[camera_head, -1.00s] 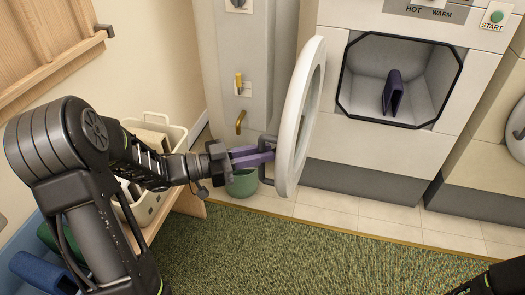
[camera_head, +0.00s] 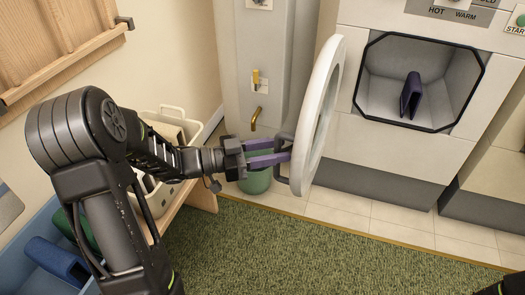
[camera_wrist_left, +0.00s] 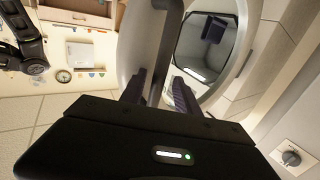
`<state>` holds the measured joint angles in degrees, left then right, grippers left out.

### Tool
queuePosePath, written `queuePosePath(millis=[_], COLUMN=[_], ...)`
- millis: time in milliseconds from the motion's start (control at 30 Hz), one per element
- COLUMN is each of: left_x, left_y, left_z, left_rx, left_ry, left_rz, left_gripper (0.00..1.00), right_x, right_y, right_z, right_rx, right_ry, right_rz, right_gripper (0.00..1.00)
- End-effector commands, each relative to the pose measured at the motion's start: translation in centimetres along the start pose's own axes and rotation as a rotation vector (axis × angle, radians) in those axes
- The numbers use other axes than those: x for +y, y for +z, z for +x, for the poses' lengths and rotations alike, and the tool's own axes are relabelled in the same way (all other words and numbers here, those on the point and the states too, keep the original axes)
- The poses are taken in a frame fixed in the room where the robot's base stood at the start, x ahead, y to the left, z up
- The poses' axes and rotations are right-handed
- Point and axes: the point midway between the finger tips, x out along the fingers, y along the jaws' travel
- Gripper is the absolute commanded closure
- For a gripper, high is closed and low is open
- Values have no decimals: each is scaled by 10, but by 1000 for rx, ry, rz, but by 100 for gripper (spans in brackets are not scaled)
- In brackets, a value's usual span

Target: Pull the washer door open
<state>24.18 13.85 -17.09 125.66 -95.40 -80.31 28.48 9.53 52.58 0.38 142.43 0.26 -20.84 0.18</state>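The washer (camera_head: 385,155) stands at the back right in the head view, its square drum opening (camera_head: 380,95) uncovered. Its round white door (camera_head: 303,130) stands swung wide open to the left, seen nearly edge-on. The dark door handle (camera_head: 283,178) is on the door's left side. My left gripper (camera_head: 283,157) is at the handle, with its purple fingers on either side of the bar. In the left wrist view, the handle (camera_wrist_left: 168,45) runs between the spread fingers (camera_wrist_left: 160,92), with narrow gaps seeming to show. My right gripper is out of view.
A dark purple folded cloth (camera_head: 411,95) stands in the drum. A green bucket (camera_head: 256,180) is on the floor behind my left gripper. A white basket (camera_head: 182,145) sits on a wooden bench at left. Green carpet (camera_head: 300,250) in front is clear.

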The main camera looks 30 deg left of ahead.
Motion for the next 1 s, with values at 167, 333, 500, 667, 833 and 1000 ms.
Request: queuePosePath(millis=[167, 333, 500, 667, 833, 1000], left_x=[-1, -1, -2, -1, -2, -1], left_y=[2, 3, 1, 0, -4, -2], left_z=[-10, -26, -37, -47, -60, -70], left_rx=[2, 0, 0, -1, -4, -2], left_ry=[-3, -6, -5, -5, -3, -1], left_rz=[-2, 1, -4, -2, -6, -4], left_gripper=[62, 62, 62, 62, 62, 62], right_x=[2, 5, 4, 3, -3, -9], right_y=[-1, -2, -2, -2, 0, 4], right_z=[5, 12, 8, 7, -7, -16], right_rx=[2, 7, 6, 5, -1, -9], right_ry=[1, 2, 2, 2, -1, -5], right_rz=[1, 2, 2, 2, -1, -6], right_gripper=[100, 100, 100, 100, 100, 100])
